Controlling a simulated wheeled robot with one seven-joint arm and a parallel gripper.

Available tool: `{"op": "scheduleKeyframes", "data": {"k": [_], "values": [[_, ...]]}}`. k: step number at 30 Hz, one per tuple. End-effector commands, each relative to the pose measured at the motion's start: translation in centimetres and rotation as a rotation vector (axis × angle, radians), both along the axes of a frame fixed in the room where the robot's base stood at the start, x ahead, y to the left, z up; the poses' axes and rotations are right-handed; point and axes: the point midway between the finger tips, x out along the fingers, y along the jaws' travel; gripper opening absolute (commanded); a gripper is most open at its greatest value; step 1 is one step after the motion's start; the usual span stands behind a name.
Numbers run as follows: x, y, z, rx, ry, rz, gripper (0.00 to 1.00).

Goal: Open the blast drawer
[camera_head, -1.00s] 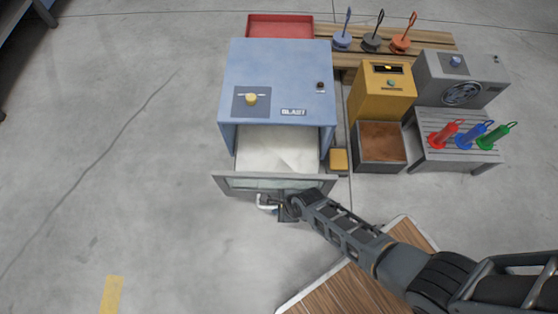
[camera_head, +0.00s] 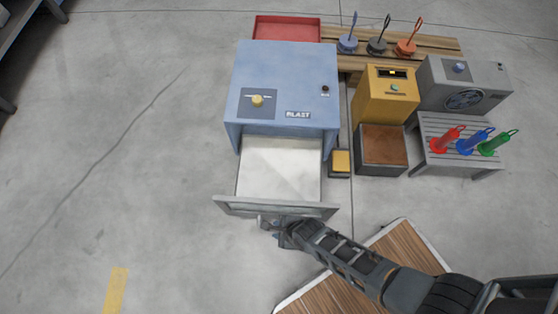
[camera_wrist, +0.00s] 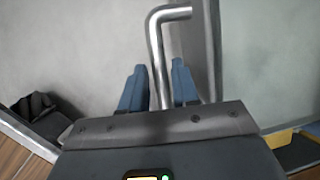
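The blue blast cabinet (camera_head: 285,75) bears a BLAST label and a yellow knob. Its drawer (camera_head: 278,170) is pulled well out of the lower front, with a pale, empty-looking inside and a grey front panel (camera_head: 235,206). My gripper (camera_head: 277,233) is at the outer face of that panel. In the wrist view, the bent metal drawer handle (camera_wrist: 156,55) runs between the two blue fingers of my gripper (camera_wrist: 160,88), which are closed around it. In the head view the gripper mostly hides the handle.
Right of the cabinet are a small yellow box (camera_head: 340,162), a yellow machine (camera_head: 386,98), a brown-topped bin (camera_head: 383,147) and a slatted table (camera_head: 450,160) with coloured tools. A wooden platform (camera_head: 400,243) lies under my arm. The floor left of the drawer is clear.

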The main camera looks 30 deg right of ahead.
Motion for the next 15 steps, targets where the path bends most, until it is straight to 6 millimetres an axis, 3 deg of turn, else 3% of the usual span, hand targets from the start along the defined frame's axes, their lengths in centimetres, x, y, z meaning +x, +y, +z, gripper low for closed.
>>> {"op": "scheduleKeyframes", "data": {"k": [4,11,15], "values": [[0.0,0.0,0.0,0.000,0.000,0.000,0.44],[0.0,0.0,0.1,-0.001,-0.001,0.001,0.44],[-0.3,-0.2,1.3,0.000,-0.001,-0.001,0.44]]}}
